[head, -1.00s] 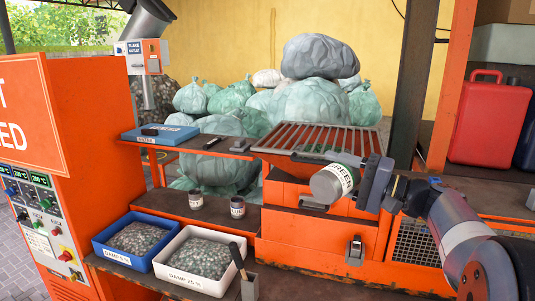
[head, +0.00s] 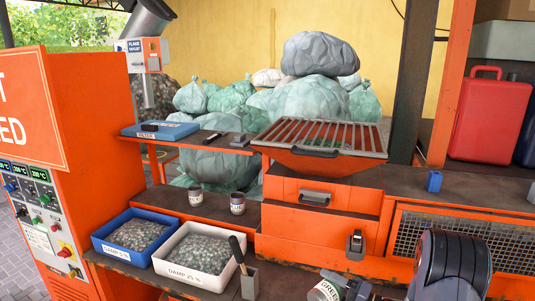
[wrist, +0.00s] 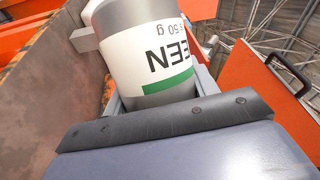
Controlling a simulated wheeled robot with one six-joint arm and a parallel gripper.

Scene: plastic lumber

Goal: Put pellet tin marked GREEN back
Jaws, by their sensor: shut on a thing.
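The pellet tin marked GREEN (head: 324,291) is grey with a white label, low at the bottom edge of the head view, partly cut off by the frame. My gripper (head: 343,287) is shut on it. In the wrist view the tin (wrist: 150,55) fills the top middle between the jaws, its GREEN lettering upside down with a green band. Two other small tins stand on the lower shelf (head: 275,217): one at left (head: 195,197) and one at right (head: 237,204). Their label words are too small to read.
A blue bin (head: 108,254) and a white bin (head: 160,268) of flakes stand at front left, with a handled tool (head: 238,256) beside the white one. An orange hopper with a grate (head: 330,150) stands behind. A small blue block (head: 434,181) sits on the right counter.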

